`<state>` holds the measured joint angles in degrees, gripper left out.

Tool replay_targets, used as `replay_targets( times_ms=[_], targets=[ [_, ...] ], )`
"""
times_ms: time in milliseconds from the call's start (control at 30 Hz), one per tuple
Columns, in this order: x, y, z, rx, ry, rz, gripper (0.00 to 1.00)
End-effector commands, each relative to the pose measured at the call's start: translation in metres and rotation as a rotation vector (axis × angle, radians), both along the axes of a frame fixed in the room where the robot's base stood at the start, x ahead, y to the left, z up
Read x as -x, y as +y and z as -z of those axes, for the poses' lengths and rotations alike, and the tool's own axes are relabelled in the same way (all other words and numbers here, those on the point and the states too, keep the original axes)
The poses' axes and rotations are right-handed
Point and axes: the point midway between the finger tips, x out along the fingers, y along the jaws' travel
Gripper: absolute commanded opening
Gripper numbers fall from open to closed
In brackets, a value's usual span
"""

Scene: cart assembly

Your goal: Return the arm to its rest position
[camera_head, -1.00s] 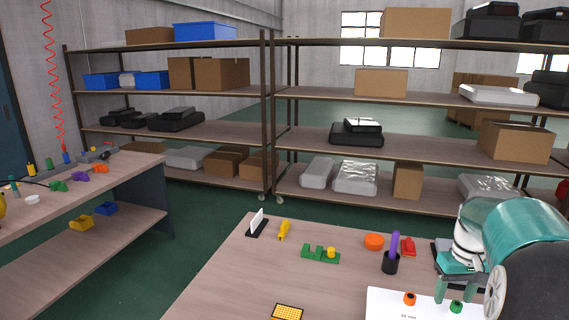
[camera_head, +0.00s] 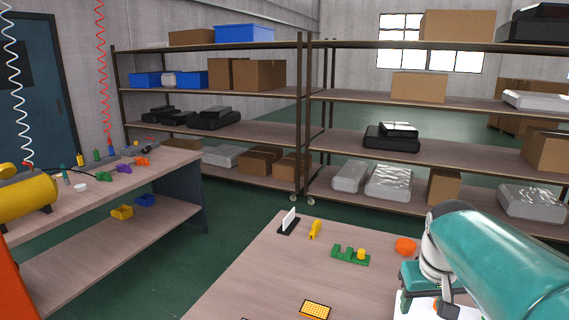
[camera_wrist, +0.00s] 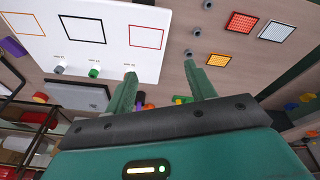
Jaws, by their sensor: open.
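My teal arm reaches in from the right in the head view, over the near table (camera_head: 265,265). My gripper (camera_head: 425,303) is above the table's right part, over a white sheet. In the wrist view my gripper (camera_wrist: 163,85) shows two green fingers spread apart with nothing between them. The white sheet (camera_wrist: 80,25) there carries black and red square outlines. Small round pieces, one green (camera_wrist: 94,72), lie along its edge.
A green block piece (camera_head: 350,256), a yellow piece (camera_head: 315,229), an orange disc (camera_head: 405,246) and a yellow grid (camera_head: 316,310) lie on the table. A workbench (camera_head: 120,190) stands left. Shelving (camera_head: 300,120) stands behind. Green floor is clear between.

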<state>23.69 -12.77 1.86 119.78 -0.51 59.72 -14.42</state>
Motion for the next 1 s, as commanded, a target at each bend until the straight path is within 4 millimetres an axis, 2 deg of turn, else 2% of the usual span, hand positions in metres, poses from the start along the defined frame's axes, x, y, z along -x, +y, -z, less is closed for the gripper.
replay_targets(
  times_ms=[33, 200, 400, 600, 1000],
  targets=[
    [0.009, 0.022, -0.004, 0.006, -0.032, -0.023, 0.55],
    [0.042, 0.081, -0.007, 0.001, -0.128, -0.071, 0.55],
    [0.082, 0.131, 0.002, -0.03, -0.232, -0.124, 0.55],
    [0.099, 0.148, 0.009, -0.053, -0.275, -0.143, 0.55],
    [0.1, 0.149, 0.009, -0.053, -0.276, -0.144, 0.55]
  ],
)
